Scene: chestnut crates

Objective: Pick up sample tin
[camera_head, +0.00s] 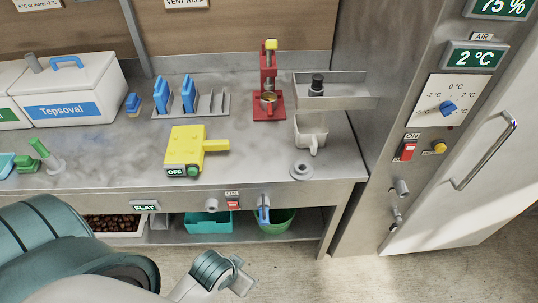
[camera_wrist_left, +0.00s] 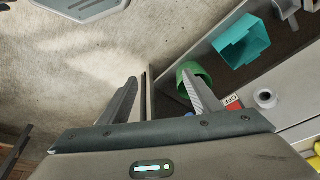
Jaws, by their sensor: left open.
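I cannot pick out a sample tin for certain. A small round metallic and brownish piece (camera_head: 268,97) sits in the red press (camera_head: 268,75) at the back of the bench and may be it; it is too small to tell. My left gripper (camera_head: 241,276) is low in front of the bench, well below and apart from the press. In the left wrist view its jaws (camera_wrist_left: 160,80) are apart with nothing between them; floor and the bench's lower edge show beyond. My right gripper is not in view.
On the bench stand a yellow box (camera_head: 183,147), a blue-plate rack (camera_head: 215,105), a white jug (camera_head: 311,133) and a Tepsoval box (camera_head: 75,90). The lower shelf holds a teal bin (camera_head: 208,223) and a green bucket (camera_head: 275,224). A steel cabinet (camera_head: 370,150) stands right.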

